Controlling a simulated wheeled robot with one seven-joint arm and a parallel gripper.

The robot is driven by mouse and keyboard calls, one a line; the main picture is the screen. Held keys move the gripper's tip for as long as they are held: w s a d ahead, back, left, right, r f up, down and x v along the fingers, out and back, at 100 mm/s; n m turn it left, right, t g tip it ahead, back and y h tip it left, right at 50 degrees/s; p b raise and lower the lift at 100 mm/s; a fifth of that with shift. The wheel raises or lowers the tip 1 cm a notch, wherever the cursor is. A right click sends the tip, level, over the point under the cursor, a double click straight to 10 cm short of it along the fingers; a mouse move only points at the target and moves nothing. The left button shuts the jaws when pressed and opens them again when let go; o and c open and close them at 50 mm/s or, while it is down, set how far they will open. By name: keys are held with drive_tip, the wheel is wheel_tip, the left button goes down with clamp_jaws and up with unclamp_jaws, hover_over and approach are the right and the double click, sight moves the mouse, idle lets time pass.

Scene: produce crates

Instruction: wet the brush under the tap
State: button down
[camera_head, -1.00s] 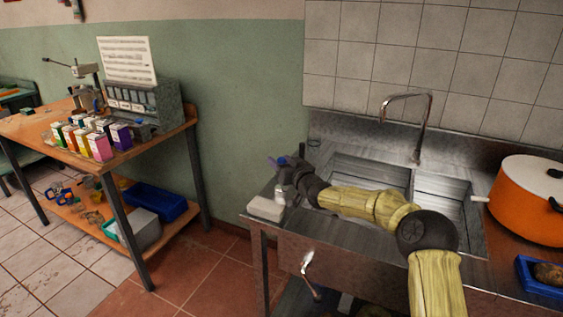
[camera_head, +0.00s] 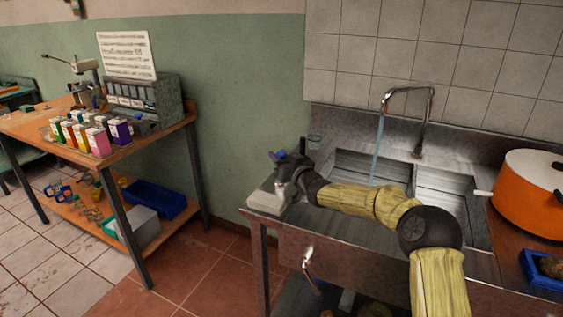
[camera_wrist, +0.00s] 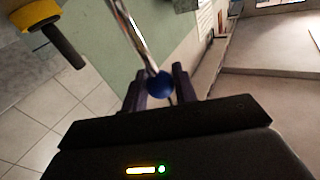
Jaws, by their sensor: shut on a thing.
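My gripper (camera_head: 283,168) is at the left end of the sink, above a pale block (camera_head: 270,201). In the wrist view its dark fingers (camera_wrist: 158,88) are shut on the blue ball end of a chrome rod (camera_wrist: 138,38). The blue end also shows at the fingertips in the head view. The chrome tap (camera_head: 428,105) arches over the metal sink (camera_head: 456,222), and a thin stream of water (camera_head: 378,150) falls from its spout into the left basin. I cannot make out a brush in either view.
An orange pot (camera_head: 530,200) and a blue tray (camera_head: 533,277) stand right of the sink. A wooden bench (camera_head: 160,140) with several coloured cartons stands at left. A chrome lever (camera_head: 311,270) hangs at the sink's front. Floor between bench and sink is clear.

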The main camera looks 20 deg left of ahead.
drive_tip(key=shift+s, duration=0.1)
drive_tip(key=c, duration=1.1)
unclamp_jaws()
drive_tip(key=shift+c, duration=0.2)
drive_tip(key=b+v, duration=0.1)
drive_tip(key=v, duration=1.6)
drive_tip(key=shift+d+f+b, duration=0.15)
drive_tip(key=shift+f+b, duration=0.05)
drive_tip(key=shift+b, duration=0.1)
